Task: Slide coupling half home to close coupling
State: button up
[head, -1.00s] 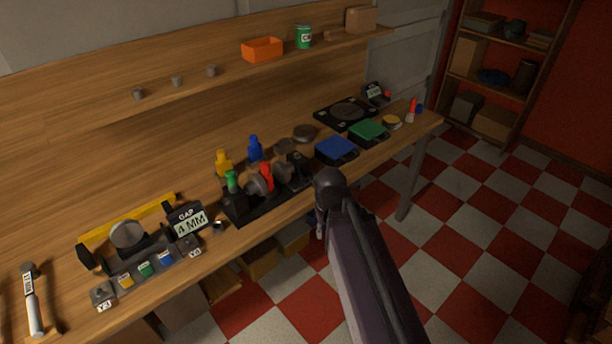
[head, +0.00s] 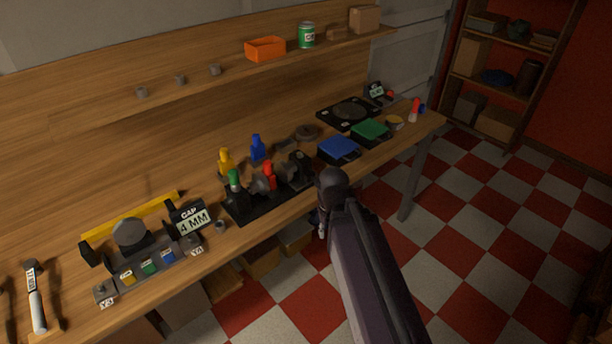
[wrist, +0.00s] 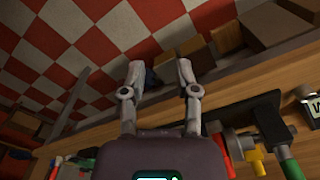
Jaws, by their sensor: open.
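The coupling (head: 258,185) sits on a black stand (head: 240,212) on the workbench in the head view. Its grey round halves lie between the stand's end blocks, partly behind a red-topped part (head: 269,176). The gap between them is too small to judge. A sign (head: 192,222) beside the stand reads "GAP 4 MM". My gripper (wrist: 158,65) is open and empty in the wrist view, its fingers spread over the bench's front edge and floor. The black stand (wrist: 245,115) is at the right there, apart from the fingers. My arm mostly hides the gripper in the head view.
Green-, yellow- and blue-topped parts (head: 257,148) stand around the black stand. A gauge fixture (head: 130,235) and a hammer (head: 36,300) lie left; blue (head: 338,148) and green (head: 370,130) blocks lie right. Boxes (head: 262,262) sit under the bench. The checkered floor is open at right.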

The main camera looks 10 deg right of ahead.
jog(key=o, duration=0.5)
jog(key=shift+w+f, duration=0.1)
jog(key=shift+f, duration=0.1)
jog(key=shift+o, duration=0.2)
jog(key=w+d+f+m+t+y+b, duration=0.2)
jog(key=w+f+m+y+b, duration=0.7)
jog(key=w+m+b, duration=0.5)
jog(key=w+d+r+m+t+y+b, duration=0.1)
jog(key=w+d+m+t+y+b, duration=0.2)
jog(key=d+m+b, duration=0.2)
jog(key=w+d+r+m+t+y+b, duration=0.1)
jog(key=w+d+m+t+y+b, duration=0.1)
jog(key=d+m+b, duration=0.4)
jog(key=shift+w+d+r+t+y, duration=0.4)
jog(key=shift+w+d+y, duration=0.15)
jog(key=shift+d+y, duration=0.65)
jog(key=shift+w+a, duration=0.1)
send_near(301, 170)
jog(key=shift+s+a+f, duration=0.15)
jog(key=shift+a+f, duration=0.55)
jog(key=shift+a, duration=0.15)
jog(key=shift+s+a+f, duration=0.1)
jog(key=shift+a+f, duration=0.6)
jog(key=shift+a, duration=0.15)
